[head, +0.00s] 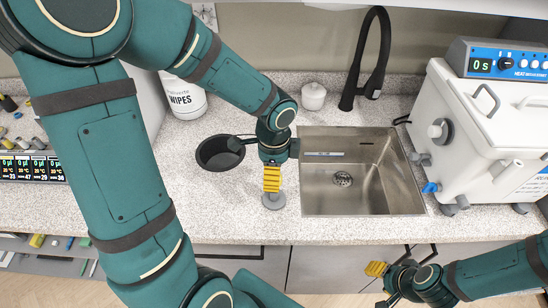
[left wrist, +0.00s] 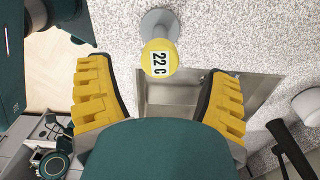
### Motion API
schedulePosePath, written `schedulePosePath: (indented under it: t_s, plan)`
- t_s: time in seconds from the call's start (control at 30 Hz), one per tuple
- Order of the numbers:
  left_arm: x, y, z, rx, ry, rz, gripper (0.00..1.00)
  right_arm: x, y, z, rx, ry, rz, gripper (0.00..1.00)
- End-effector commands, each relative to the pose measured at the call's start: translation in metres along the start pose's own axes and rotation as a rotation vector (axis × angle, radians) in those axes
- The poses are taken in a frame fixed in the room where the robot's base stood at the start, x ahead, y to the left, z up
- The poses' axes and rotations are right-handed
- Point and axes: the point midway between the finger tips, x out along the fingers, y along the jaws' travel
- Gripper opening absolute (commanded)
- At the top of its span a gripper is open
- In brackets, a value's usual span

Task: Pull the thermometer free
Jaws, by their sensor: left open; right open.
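The thermometer (left wrist: 160,58) has a round yellow head reading "22 C" in the left wrist view. A grey round base (left wrist: 159,22) shows at its far side, on the speckled counter; this base also shows in the head view (head: 273,201), left of the sink. My left gripper (head: 272,184) is over it, fingers pointing down. In the left wrist view its yellow fingers are spread wide, one on each side of the thermometer's head, with clear gaps. In the head view the fingers hide the thermometer's head. My right gripper (head: 376,269) is open and empty, low in front of the counter.
The steel sink (head: 340,195) with a black tap (head: 362,65) lies just right of the left gripper. A wipes tub (head: 183,97) and a small white pot (head: 313,96) stand behind.

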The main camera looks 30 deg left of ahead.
Motion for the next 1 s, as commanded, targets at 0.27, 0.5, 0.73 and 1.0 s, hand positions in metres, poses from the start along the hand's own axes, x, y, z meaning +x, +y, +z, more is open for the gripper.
schedulePosePath:
  t_s: [0.27, 0.5, 0.73, 1.0]
  plan:
    - [0.040, 0.000, 0.000, -0.001, -0.001, 0.002, 0.79, 0.011, 0.004, 0.002, 0.000, 0.000, 0.002, 0.47]
    - [0.048, 0.000, 0.000, 0.000, 0.001, 0.000, 0.79, 0.013, 0.004, 0.002, 0.000, 0.000, 0.003, 0.47]
    - [0.048, 0.000, 0.000, -0.001, 0.001, 0.000, 0.80, 0.013, 0.004, 0.002, 0.000, 0.000, 0.003, 0.47]
    - [0.048, 0.000, 0.000, -0.001, 0.001, 0.000, 0.05, 0.013, 0.004, 0.002, 0.000, 0.000, 0.003, 0.47]
